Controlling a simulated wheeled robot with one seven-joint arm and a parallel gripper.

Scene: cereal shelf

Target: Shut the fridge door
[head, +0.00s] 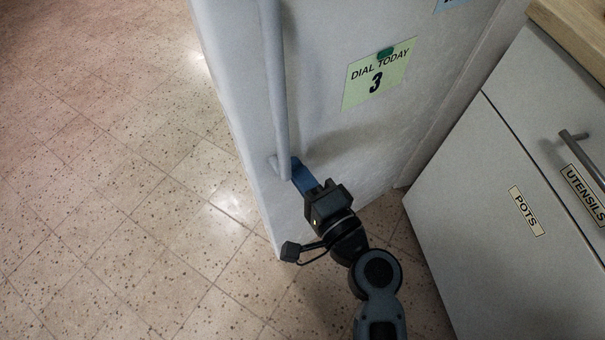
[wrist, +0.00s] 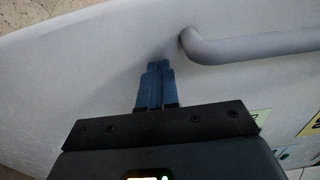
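The pale grey fridge door (head: 325,130) fills the middle of the head view, with a long bar handle (head: 275,85) near its left edge. The door also fills most of the wrist view (wrist: 75,95), where the handle (wrist: 255,48) bends into the door surface. My gripper (head: 297,166) has blue fingers close together, with nothing seen between them. In the wrist view its tips (wrist: 157,66) are at or very near the door face, just beside the handle's end and not around the bar. I cannot tell whether they touch, or how far the door stands open.
Grey cabinet fronts labelled POTS (head: 525,210) and UTENSILS (head: 585,190) stand at the right, under a wooden counter (head: 578,32). A green note (head: 378,75) hangs on the door by a magnet. The tiled floor (head: 110,170) at the left is clear.

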